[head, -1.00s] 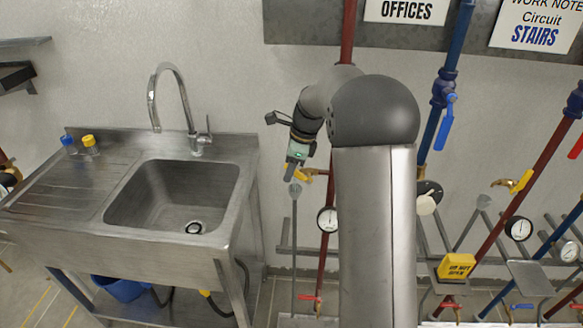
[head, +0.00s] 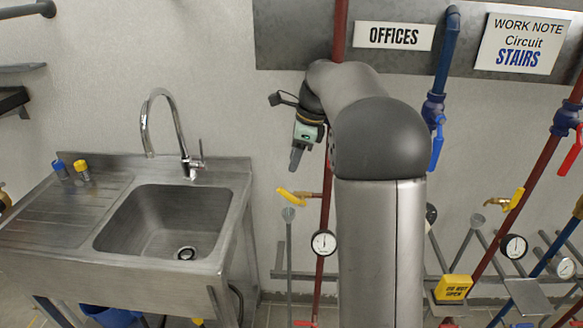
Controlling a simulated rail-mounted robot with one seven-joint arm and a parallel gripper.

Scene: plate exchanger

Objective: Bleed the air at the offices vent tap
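The offices vent tap (head: 290,194) is a small brass tap with a yellow lever, on the red pipe left of my arm. The lever points left and slightly up. The OFFICES sign (head: 393,36) hangs above, to the right. A grey funnel (head: 289,214) on a thin pipe stands just below the tap's outlet. I cannot see any water or air coming out. My gripper (head: 295,165) points down above the tap, clear of the lever. Its fingers show edge-on as one dark shape, so their opening is hidden.
A round gauge (head: 323,242) sits on the red pipe below the tap. A steel sink (head: 170,222) stands left. A blue-handled valve (head: 437,145), another yellow tap (head: 512,200) and a yellow DO NOT OPEN tag (head: 453,288) are right of my arm.

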